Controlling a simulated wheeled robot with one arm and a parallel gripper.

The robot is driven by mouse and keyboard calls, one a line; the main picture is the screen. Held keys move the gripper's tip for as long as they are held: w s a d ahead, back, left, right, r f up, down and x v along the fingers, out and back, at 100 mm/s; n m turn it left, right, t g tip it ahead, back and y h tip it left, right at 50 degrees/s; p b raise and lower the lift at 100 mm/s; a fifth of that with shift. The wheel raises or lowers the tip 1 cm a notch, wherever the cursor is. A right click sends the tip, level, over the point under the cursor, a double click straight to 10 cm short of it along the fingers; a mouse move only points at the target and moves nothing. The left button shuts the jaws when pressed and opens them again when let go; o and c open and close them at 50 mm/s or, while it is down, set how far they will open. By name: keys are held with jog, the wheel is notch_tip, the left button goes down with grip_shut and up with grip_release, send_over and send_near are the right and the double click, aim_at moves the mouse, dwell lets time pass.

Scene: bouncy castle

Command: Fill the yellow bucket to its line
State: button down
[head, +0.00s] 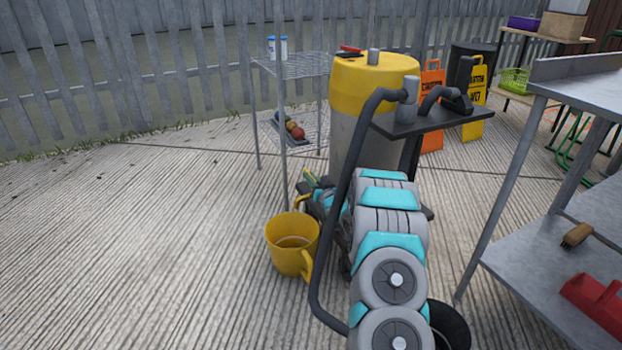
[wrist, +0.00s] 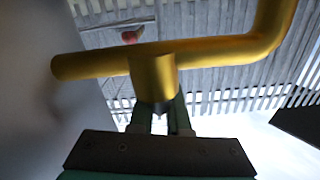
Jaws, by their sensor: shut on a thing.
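The yellow bucket (head: 283,260) stands upright on the ground in the head view, left of my arm. A darker band shows inside it; I cannot tell whether that is water or the line. The grey barrel with a yellow top (head: 375,75) stands behind it, and its lower part is hidden by my arm. In the wrist view, my gripper (wrist: 160,108) is shut on the short stem of a brass-coloured tap (wrist: 215,52). In the head view the tap is mostly hidden.
A wire shelf (head: 300,66) stands behind the bucket. A metal table (head: 590,90) with a red item (head: 598,300) on its lower shelf is at right. Orange (head: 432,80) and yellow (head: 476,95) signs stand behind. The ground at left is clear.

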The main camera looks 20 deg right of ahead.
jog(key=shift+r+p, duration=0.1)
jog(key=shift+p, duration=0.2)
jog(key=shift+r+n+y+p, duration=0.1)
jog(key=shift+n+y+p, duration=0.2)
jog(key=shift+y+p, duration=0.15)
jog(key=shift+a+r+n+y+p, duration=0.15)
jog(key=shift+n+y+p, duration=0.45)
jog(key=shift+y+p, duration=0.4)
jog(key=shift+s+a+f+n+g+y+p, duration=0.15)
jog(key=shift+a+n+g+y+p, duration=0.2)
jog(key=shift+n+y+p, duration=0.55)
jog(key=shift+a+f+n+g+y+p, duration=0.1)
jog(key=shift+a+n+g+y+p, duration=0.25)
jog(key=shift+y+p, duration=0.55)
jog(key=shift+d, duration=0.15)
jog(key=c, duration=0.9)
grip_release()
jog(key=shift+s, duration=0.1)
